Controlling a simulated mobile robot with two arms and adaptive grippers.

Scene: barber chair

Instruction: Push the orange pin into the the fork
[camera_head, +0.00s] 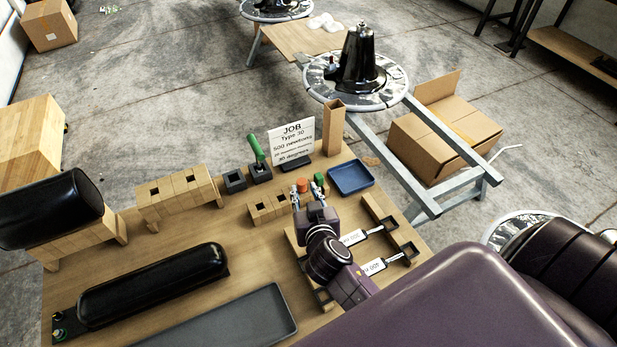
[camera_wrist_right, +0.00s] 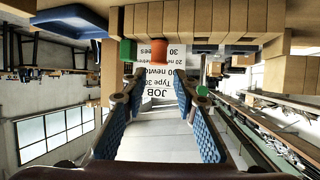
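The orange pin (camera_head: 302,185) stands at the wooden block rack, next to a green pin (camera_head: 318,179). In the right wrist view, which is upside down, the orange pin (camera_wrist_right: 160,54) and green pin (camera_wrist_right: 127,50) show just beyond the fingertips, at the top. My right gripper (camera_head: 307,194) is over the workbench on the near side of the orange pin. Its blue-padded fingers (camera_wrist_right: 160,85) are spread, with nothing between them. I cannot make out the fork for certain. My left gripper is not in view.
A wooden rack (camera_head: 267,210) is left of my gripper. A black cone (camera_head: 361,60) stands on a round base.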

